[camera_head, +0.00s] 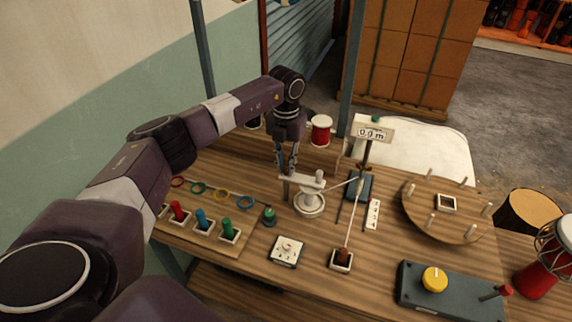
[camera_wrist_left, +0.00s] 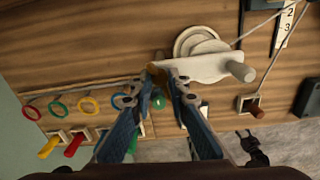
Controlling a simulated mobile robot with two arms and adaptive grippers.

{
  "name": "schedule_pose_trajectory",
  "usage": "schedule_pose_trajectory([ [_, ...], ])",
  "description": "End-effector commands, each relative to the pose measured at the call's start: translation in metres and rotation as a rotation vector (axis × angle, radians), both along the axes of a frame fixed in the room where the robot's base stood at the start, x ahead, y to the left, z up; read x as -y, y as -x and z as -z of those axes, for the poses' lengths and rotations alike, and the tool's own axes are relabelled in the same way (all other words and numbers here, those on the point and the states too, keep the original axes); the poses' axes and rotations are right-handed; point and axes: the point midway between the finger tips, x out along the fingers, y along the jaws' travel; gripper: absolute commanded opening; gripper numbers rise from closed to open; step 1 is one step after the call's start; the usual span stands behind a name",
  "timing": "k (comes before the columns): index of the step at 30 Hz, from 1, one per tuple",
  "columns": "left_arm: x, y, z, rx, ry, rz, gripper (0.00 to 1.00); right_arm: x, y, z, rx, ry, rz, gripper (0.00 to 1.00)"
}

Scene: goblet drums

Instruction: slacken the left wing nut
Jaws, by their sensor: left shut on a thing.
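My left gripper (camera_head: 286,172) reaches down over the workbench from the left. In the left wrist view its blue fingers (camera_wrist_left: 163,82) are closed on a small yellow-brown piece (camera_wrist_left: 156,73) at the left end of a white arm (camera_wrist_left: 205,68). This white arm (camera_head: 305,182) sits on a round white base (camera_head: 309,204) and has a stub knob on its right end. The fingers cover most of the gripped piece, so I cannot tell whether it is the left wing nut. No goblet drum is plainly recognisable.
A sign reading 0.0 m (camera_head: 371,132) stands behind the base. Coloured rings (camera_head: 197,189) and coloured pegs (camera_head: 202,219) are at the left. A round pegged board (camera_head: 440,222) is at the right, and a dark box with a yellow knob (camera_head: 434,278) is at the front right.

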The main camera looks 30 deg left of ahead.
Motion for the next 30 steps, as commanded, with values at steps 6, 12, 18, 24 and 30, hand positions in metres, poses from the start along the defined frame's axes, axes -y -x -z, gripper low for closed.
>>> schedule_pose_trajectory([
  [6, -0.001, -0.001, -0.002, 0.005, 0.000, -0.206, 0.00, 0.000, 0.000, -0.003, 0.000, 0.000, 0.000, 0.40],
  [12, -0.001, -0.001, -0.003, 0.005, 0.000, -0.396, 0.00, 0.000, 0.000, -0.006, 0.000, 0.000, 0.000, 0.40],
  [18, -0.001, -0.001, -0.003, 0.005, 0.001, -0.586, 0.00, -0.001, 0.000, -0.010, 0.000, -0.001, 0.000, 0.40],
  [24, -0.001, -0.002, -0.003, 0.005, 0.001, -0.776, 0.00, -0.001, 0.000, -0.015, 0.000, -0.002, 0.001, 0.40],
  [30, -0.001, -0.002, -0.003, 0.006, 0.001, -0.966, 0.00, -0.002, 0.000, -0.020, 0.000, -0.002, 0.001, 0.40],
])
